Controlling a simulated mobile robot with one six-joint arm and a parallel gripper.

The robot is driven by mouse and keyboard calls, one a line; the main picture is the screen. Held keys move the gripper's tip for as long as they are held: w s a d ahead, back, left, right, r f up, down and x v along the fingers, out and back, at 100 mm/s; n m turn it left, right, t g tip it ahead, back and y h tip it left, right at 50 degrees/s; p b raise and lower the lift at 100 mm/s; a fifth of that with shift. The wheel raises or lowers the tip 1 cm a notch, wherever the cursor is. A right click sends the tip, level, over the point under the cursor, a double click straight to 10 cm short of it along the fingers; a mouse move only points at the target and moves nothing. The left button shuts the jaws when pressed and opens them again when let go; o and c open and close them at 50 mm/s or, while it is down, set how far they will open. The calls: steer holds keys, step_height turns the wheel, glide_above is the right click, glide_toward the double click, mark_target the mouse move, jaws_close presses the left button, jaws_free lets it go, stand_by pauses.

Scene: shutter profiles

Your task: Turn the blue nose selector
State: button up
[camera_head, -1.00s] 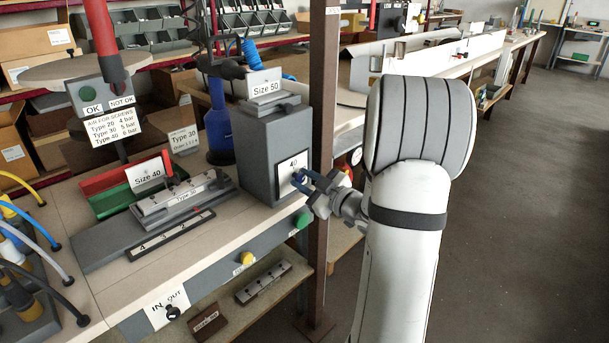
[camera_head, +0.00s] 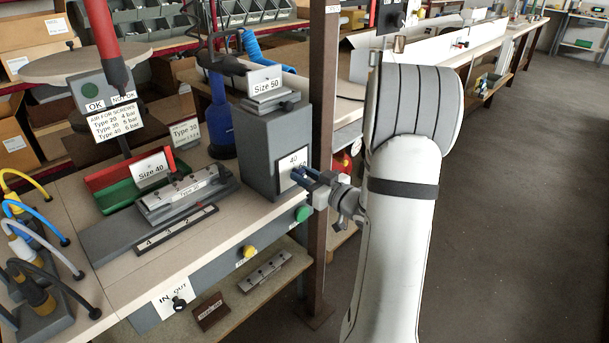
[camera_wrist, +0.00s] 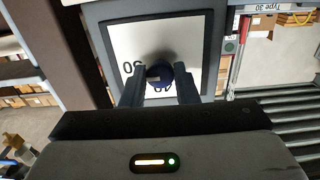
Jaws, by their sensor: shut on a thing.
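The blue nose selector (camera_wrist: 158,74) is a round knob on a white, black-framed plate, seen in the wrist view between my fingertips. The plate (camera_head: 293,165) is on the front of the grey Size 50 box (camera_head: 262,150). "40" shows at its top in the head view, with other figures partly covered. My gripper (camera_head: 304,174) reaches the plate from the right and is shut on the selector, a finger on each side in the wrist view (camera_wrist: 158,88). The knob's pointing direction is hard to tell.
A brown post (camera_head: 322,120) stands close behind my gripper. Green (camera_head: 302,213) and yellow (camera_head: 249,252) buttons are on the bench front below. A metal profile fixture (camera_head: 187,190) lies left of the box. The floor at right is clear.

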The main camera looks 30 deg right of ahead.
steer(key=shift+f, duration=0.1)
steer(key=o, duration=1)
steer(key=shift+s, duration=0.1)
steer(key=v, duration=0.7)
steer(key=shift+s+d, duration=0.1)
steer(key=shift+s, duration=0.2)
steer(key=shift+w, duration=0.1)
